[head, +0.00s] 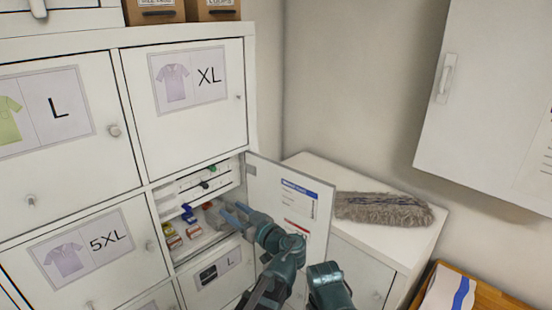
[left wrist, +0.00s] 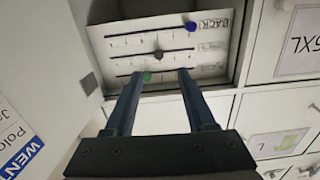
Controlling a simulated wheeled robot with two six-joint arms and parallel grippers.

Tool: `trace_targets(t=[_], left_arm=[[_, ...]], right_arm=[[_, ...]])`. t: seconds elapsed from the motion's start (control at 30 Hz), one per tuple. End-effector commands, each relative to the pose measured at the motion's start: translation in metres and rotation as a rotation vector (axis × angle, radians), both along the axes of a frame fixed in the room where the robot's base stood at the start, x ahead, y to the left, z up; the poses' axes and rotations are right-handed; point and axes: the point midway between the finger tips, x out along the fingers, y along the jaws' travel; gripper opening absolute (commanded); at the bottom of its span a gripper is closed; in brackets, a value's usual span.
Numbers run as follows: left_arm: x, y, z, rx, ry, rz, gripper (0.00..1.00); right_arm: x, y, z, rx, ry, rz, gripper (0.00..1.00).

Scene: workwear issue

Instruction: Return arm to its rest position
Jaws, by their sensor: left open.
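My left gripper (head: 231,212) is open, with its two blue fingers reaching into the open cabinet compartment. In the left wrist view the gripper (left wrist: 160,74) has nothing between its fingers. A white slider panel (left wrist: 120,43) stands at the back of the compartment and shows upside down there. It has a green knob (left wrist: 147,77), a dark knob (left wrist: 159,55) and a blue knob (left wrist: 190,27), each on its own line. The green knob appears between the fingertips in that view; whether they touch it, I cannot tell. My right gripper is not in view.
The open compartment door (head: 290,205) stands right beside my left arm. Small boxes (head: 173,241) lie on the compartment floor. A low white cabinet (head: 365,238) carries a grey fluffy duster (head: 383,209). A white wall cabinet (head: 490,110) hangs at upper right; a wooden box (head: 490,297) stands below.

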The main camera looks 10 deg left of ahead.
Motion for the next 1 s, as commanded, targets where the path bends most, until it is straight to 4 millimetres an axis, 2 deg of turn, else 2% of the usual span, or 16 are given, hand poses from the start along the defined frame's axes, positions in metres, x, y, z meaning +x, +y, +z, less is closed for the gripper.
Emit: trace_targets(t=[0.07, 0.17, 0.2, 0.27, 0.3, 0.4, 0.5, 0.6, 0.7, 0.83, 1.0], left_arm=[[-0.01, 0.002, -0.03, -0.028, 0.093, 0.015, 0.56], [-0.03, 0.0, -0.087, -0.089, 0.31, 0.023, 0.56], [-0.04, -0.003, -0.113, -0.12, 0.419, 0.014, 0.56], [-0.057, -0.012, -0.153, -0.167, 0.593, -0.019, 0.56], [-0.069, -0.019, -0.177, -0.198, 0.707, -0.052, 0.56], [-0.102, -0.045, -0.233, -0.274, 0.985, -0.179, 0.56], [-0.134, -0.076, -0.276, -0.336, 1.224, -0.353, 0.56], [-0.162, -0.105, -0.305, -0.381, 1.402, -0.537, 0.56], [-0.183, -0.128, -0.321, -0.409, 1.517, -0.699, 0.56], [-0.198, -0.146, -0.328, -0.426, 1.592, -0.834, 0.56], [-0.203, -0.152, -0.329, -0.429, 1.616, -0.882, 0.56]], right_arm=[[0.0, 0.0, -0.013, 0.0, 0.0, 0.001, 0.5], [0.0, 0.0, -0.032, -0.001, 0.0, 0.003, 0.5], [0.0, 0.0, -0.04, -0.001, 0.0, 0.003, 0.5], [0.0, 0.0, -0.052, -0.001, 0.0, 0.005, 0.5], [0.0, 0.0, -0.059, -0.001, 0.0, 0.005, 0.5], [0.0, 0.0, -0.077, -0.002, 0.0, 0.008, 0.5], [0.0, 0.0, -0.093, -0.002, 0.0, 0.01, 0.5], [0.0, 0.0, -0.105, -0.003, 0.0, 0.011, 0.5], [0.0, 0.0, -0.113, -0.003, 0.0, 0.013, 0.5], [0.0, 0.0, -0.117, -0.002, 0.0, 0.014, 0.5], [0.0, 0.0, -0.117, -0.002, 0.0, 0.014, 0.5]])
